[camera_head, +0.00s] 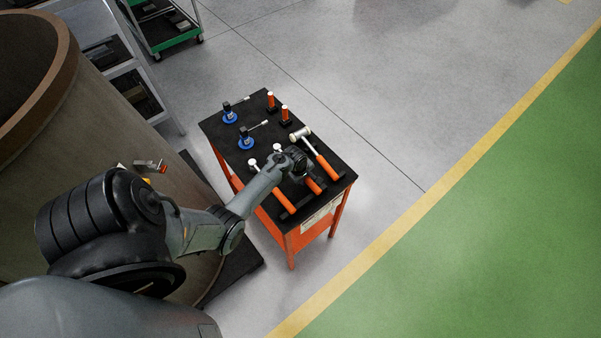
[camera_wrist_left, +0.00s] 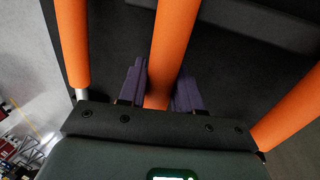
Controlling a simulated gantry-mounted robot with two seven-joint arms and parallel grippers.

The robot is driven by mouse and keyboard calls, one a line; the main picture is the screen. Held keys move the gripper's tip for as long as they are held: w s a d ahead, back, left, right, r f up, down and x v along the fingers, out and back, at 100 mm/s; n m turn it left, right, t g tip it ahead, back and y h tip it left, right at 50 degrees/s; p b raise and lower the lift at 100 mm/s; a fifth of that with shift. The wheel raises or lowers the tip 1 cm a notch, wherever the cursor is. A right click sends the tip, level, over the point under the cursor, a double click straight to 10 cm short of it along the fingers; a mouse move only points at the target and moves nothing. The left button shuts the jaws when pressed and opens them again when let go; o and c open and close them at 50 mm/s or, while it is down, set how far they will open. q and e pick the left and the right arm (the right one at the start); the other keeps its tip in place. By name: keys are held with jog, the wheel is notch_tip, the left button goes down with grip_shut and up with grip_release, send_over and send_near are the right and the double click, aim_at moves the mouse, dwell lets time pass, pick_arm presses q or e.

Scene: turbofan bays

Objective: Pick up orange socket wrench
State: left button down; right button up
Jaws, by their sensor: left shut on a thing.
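My left gripper (camera_head: 298,168) is over the front half of the cart's black top. In the left wrist view its two purple-grey fingers (camera_wrist_left: 160,88) stand on either side of an orange handle and are shut on it. That handle belongs to the middle long tool, taken as the orange socket wrench (camera_wrist_left: 172,40). In the head view the wrench's orange handle (camera_head: 314,185) shows just past the gripper, and the gripper hides much of the tool. I cannot tell if it is clear of the top. My right gripper is in neither view.
Orange-handled tools lie close on both sides: one on the left (camera_head: 284,200) and a white-headed mallet (camera_head: 327,166). Two upright orange-handled tools (camera_head: 285,113) and two blue-based items (camera_head: 246,142) stand farther back on the cart (camera_head: 222,119). A large brown cylinder (camera_head: 120,130) is at left.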

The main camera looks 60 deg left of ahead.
pick_arm(q)
jog(key=shift+r, duration=0.15)
jog(key=shift+r, duration=0.55)
notch_tip(320, 180, up, 2)
jog(key=shift+w+r, duration=0.1)
jog(key=shift+r, duration=0.15)
jog(key=w+d+r, duration=0.2)
jog(key=d+r, duration=0.5)
jog(key=d, duration=0.4)
jog(key=shift+w+d+b, duration=0.2)
jog(key=shift+w+b, duration=0.1)
jog(key=shift+b, duration=0.15)
jog(key=shift+w+r, duration=0.1)
